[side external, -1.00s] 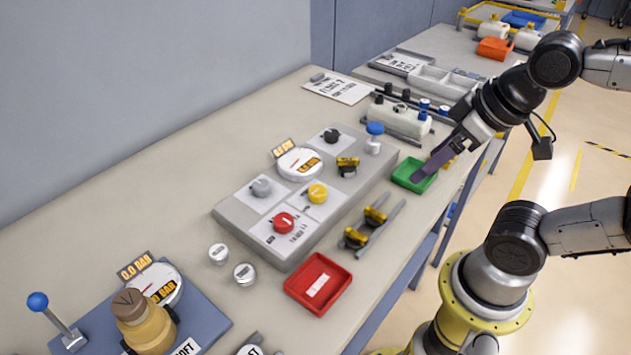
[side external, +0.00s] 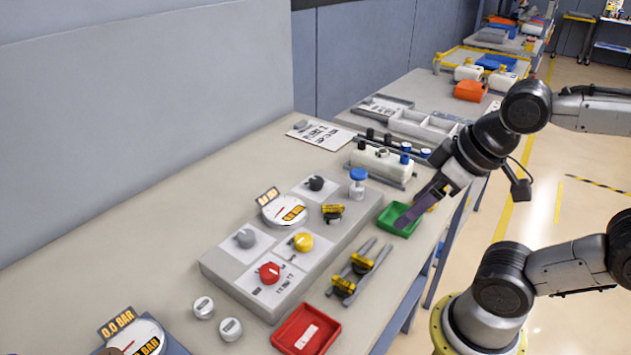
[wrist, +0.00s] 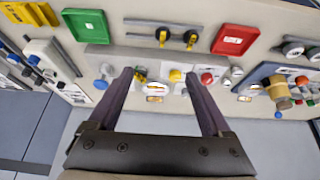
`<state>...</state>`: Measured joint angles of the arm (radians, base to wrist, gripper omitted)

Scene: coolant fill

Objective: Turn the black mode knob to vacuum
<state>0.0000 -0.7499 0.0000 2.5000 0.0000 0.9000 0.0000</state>
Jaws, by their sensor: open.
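The black mode knob (side external: 315,183) sits on a white plate at the far end of the grey panel (side external: 222,268). I cannot pick it out in the wrist view, and its setting is too small to read. My gripper (side external: 402,222) appears over the green tray (side external: 388,212), to the right of the panel and apart from the knob. In the wrist view my gripper (wrist: 157,75) is open, with two dark purple fingers spread and nothing visible between their tips.
The panel also carries a grey knob (side external: 245,238), yellow knob (side external: 303,242), red knob (side external: 269,272), round gauge (side external: 274,208) and blue-topped fitting (side external: 358,176). Yellow-black connectors (side external: 342,287) lie on rails beside it. A red tray (side external: 288,340) stands at the front edge.

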